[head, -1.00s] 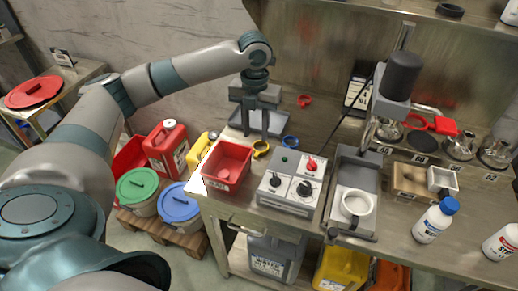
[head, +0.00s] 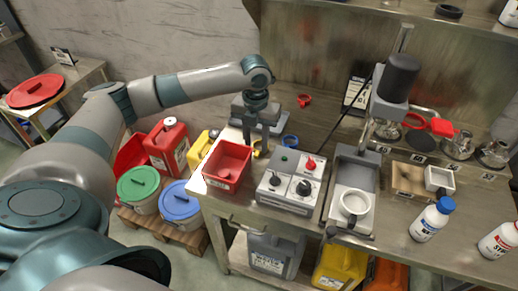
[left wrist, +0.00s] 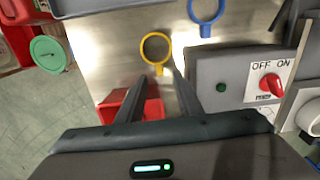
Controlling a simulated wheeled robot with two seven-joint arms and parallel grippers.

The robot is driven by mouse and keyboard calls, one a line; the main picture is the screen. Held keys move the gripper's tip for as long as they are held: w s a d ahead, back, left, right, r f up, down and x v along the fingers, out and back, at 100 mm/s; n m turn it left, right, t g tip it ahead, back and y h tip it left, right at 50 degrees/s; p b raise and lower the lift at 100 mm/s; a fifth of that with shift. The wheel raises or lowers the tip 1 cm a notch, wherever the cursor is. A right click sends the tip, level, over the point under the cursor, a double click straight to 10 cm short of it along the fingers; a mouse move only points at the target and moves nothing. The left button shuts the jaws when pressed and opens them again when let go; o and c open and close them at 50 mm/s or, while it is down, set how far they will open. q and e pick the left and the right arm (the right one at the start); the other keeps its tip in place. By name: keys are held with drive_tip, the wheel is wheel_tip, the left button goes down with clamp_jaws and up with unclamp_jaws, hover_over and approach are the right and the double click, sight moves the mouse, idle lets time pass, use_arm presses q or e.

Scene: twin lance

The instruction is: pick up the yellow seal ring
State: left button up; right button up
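The yellow seal ring (left wrist: 144,50) lies flat on the metal bench, its tab pointing toward my gripper in the left wrist view. In the head view the yellow ring (head: 257,154) is partly hidden behind my left gripper's fingers. My left gripper (head: 257,150) points down above it. The left wrist view shows the left gripper (left wrist: 159,74) open and empty, its fingertips near the tab side of the ring. I cannot tell whether they touch it. My right gripper is not in view.
A red bin (head: 227,167) and a grey control box (head: 291,187) with a red knob stand close in front. A blue ring (head: 291,141) lies to the right, and a red ring (head: 304,100) farther back. A grey balance-like tray (head: 354,175) stands farther right.

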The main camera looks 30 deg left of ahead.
sight(256, 154)
use_arm(q)
drive_tip(key=shift+w+f+p, duration=0.1)
drive_tip(key=shift+f+p, duration=0.35)
drive_tip(key=shift+f, duration=1.4)
clamp_jaws()
